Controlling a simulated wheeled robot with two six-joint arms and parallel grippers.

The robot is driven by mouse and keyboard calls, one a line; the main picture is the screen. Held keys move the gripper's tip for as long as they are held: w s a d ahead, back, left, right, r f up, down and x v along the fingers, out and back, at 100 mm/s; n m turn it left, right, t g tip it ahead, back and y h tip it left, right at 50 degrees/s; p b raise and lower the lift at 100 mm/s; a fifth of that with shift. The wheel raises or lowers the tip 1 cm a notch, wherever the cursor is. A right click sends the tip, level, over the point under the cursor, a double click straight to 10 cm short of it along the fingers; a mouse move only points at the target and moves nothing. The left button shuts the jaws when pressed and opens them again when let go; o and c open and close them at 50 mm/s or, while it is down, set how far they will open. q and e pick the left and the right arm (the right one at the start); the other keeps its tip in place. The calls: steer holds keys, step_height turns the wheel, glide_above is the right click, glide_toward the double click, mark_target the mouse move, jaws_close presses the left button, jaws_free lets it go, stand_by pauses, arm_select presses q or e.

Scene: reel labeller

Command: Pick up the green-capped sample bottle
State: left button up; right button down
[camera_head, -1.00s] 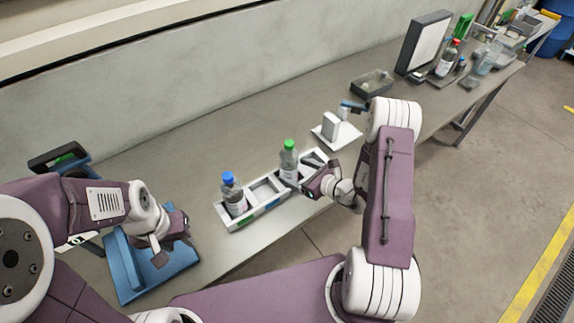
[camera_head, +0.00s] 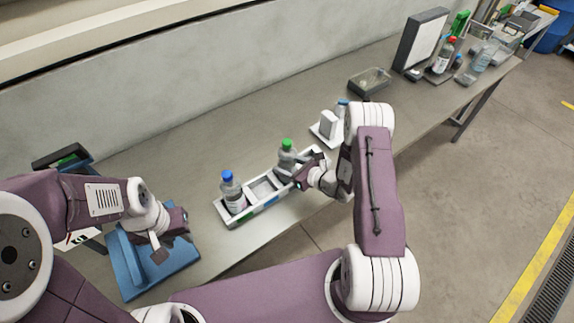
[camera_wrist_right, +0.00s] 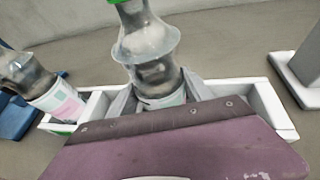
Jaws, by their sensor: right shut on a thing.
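The green-capped sample bottle (camera_head: 287,158) stands upright, or nearly so, in a compartment of the white rack (camera_head: 232,222). Its clear body (camera_wrist_right: 146,55) fills the middle of the right wrist view, with the green cap cut off at the top edge. My right gripper (camera_head: 296,177) is shut on the bottle's lower body, with its fingers around it at the rack. The bottle's base is hidden behind the gripper. My left gripper (camera_head: 172,236) is over the blue stand at the left, away from the bottle; its jaws are too small to judge.
A blue-capped bottle (camera_head: 231,191) stands in the rack's left compartment; the middle compartment looks empty. A white device (camera_head: 328,126) stands just behind the rack's right end. A blue stand (camera_head: 128,272) is at the left. A red-capped bottle (camera_head: 444,56) stands far right.

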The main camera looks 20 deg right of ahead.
mark_target(287, 157)
step_height(287, 157, up, 4)
steer(key=shift+w+r+b, duration=0.1)
steer(key=shift+b, duration=0.35)
steer(key=d+r+b, duration=0.1)
steer(key=d+r, duration=0.6)
steer(key=d, duration=0.4)
steer(key=shift+w+d+b, duration=0.3)
steer(key=shift+d+b, duration=0.05)
